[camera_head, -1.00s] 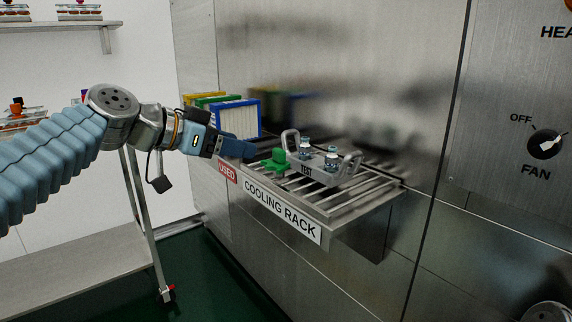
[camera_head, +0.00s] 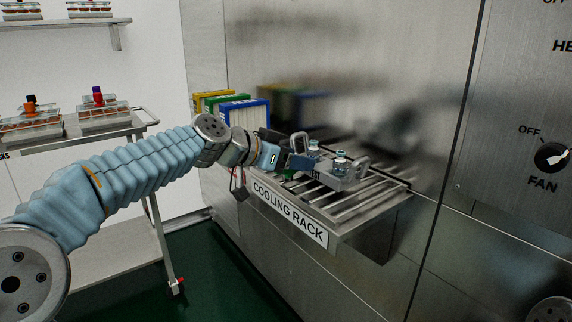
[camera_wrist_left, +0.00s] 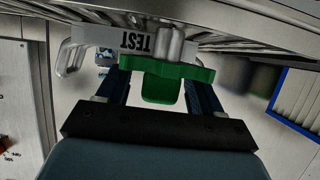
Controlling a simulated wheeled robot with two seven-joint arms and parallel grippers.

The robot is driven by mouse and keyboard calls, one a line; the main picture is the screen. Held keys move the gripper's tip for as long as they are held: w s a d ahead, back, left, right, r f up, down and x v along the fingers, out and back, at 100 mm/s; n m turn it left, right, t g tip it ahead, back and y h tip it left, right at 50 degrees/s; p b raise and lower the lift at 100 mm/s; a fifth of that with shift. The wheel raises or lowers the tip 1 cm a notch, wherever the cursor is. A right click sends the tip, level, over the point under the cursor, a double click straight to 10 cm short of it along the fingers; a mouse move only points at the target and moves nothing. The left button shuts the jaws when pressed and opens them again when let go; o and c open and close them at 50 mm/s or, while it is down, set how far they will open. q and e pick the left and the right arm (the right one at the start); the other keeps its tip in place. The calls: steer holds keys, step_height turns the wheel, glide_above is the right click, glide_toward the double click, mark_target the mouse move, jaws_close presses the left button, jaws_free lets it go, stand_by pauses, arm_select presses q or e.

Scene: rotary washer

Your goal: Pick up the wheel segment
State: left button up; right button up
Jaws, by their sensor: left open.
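The wheel segment (camera_head: 345,181) is a grey metal piece with loop handles and small vials, lying on the cooling rack. In the left wrist view its grey body (camera_wrist_left: 98,38) carries an upside-down TEST label, and its green tab (camera_wrist_left: 162,86) faces my left gripper (camera_wrist_left: 158,80). The open fingers lie on either side of the green tab; whether they touch it I cannot tell. In the head view my left gripper (camera_head: 304,160) is at the segment's left end and hides most of the tab. My right gripper is not in view.
The cooling rack (camera_head: 374,206) juts from the metal wall, with bare slats at right. Yellow, green and blue framed filters (camera_head: 245,114) stand behind my left wrist. A cart (camera_head: 128,130) with loaded trays stands at left. A fan knob (camera_head: 551,157) is at far right.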

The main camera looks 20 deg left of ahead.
arm_select(q)
steer(key=c, duration=1.2)
